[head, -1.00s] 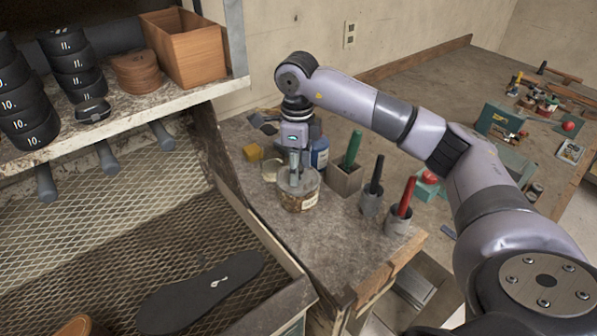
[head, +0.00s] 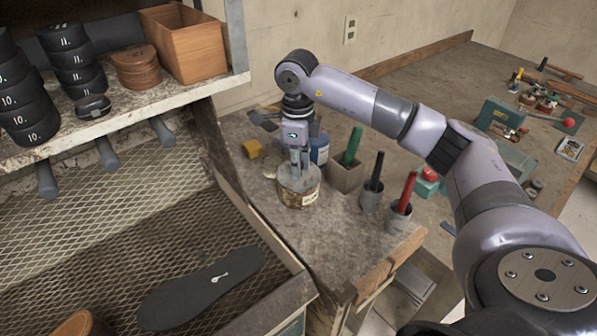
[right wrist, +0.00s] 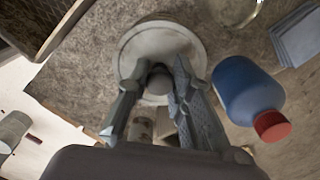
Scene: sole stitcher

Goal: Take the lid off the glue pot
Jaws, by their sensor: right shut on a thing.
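The glue pot (head: 300,199) is a small round jar with a pale label and brown contents, standing on the worn bench top. Its round grey lid (head: 289,182) sits at the top of the pot, with no clear gap below it. My right gripper (head: 298,172) points straight down over the pot. In the right wrist view its fingers (right wrist: 157,82) stand on either side of the lid's round knob (right wrist: 158,78), shut on it, and the pale lid (right wrist: 150,42) fills the space beyond. The pot's body is mostly hidden there. My left gripper is not in view.
A blue bottle (head: 319,150) with a red cap (right wrist: 272,126) stands close behind the pot. Holders with green, black and red handles (head: 407,192) stand to its right. A mesh tray with a black sole (head: 200,290) is at front left.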

